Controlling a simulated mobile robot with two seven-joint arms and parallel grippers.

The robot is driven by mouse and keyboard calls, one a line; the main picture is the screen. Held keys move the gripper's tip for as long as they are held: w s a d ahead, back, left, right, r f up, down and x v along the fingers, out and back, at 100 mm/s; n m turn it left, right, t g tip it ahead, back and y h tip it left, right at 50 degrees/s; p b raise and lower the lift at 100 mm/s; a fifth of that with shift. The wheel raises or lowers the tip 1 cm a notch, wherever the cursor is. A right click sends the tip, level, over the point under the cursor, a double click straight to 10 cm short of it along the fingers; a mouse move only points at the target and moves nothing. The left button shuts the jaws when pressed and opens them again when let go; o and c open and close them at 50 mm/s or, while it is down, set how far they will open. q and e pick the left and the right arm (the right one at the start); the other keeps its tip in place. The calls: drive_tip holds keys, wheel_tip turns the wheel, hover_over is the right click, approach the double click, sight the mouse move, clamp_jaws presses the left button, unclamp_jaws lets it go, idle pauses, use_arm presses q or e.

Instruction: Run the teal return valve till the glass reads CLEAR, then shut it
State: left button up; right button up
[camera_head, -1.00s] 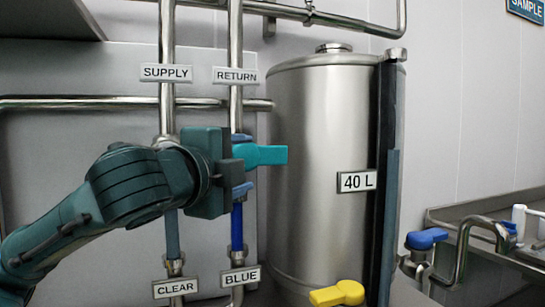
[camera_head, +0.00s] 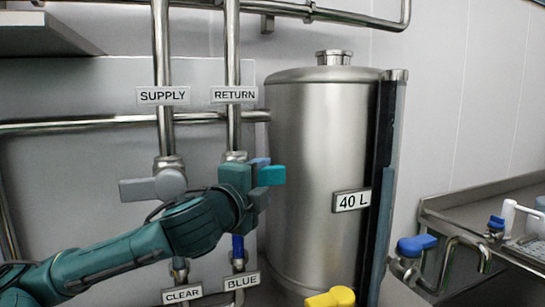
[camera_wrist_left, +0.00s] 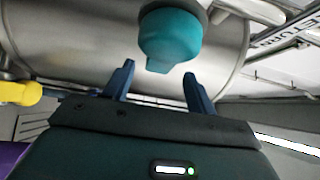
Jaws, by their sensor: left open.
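The teal return valve handle (camera_head: 272,176) sticks out to the right, across the return pipe, below the RETURN sign (camera_head: 234,95). It also shows in the left wrist view (camera_wrist_left: 170,38). My left gripper (camera_head: 262,180) is open at the handle. In the wrist view its two blue fingers (camera_wrist_left: 158,78) stand apart, with the handle just beyond the tips and roughly between them; I see no grip on it. The gripper hides the valve body. The glass (camera_head: 238,247) below the return valve is blue, and its sign reads BLUE (camera_head: 242,280). My right gripper is out of view.
A grey supply valve handle (camera_head: 152,188) points left, close above my left arm. The sign under the supply line reads CLEAR (camera_head: 183,295). A steel 40 L tank (camera_head: 310,150) stands right of the pipes, with a yellow handle (camera_head: 330,298) low down. A blue-handled tap (camera_head: 417,245) is further right.

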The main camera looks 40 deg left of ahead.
sight(270, 176)
use_arm(q)
drive_tip(key=x, duration=0.3)
drive_tip(key=shift+r, duration=0.1)
drive_tip(key=shift+p+x, duration=0.75)
drive_tip(key=shift+x, duration=0.15)
drive_tip(key=shift+w, duration=0.3)
drive_tip(key=shift+a, duration=0.1)
clamp_jaws()
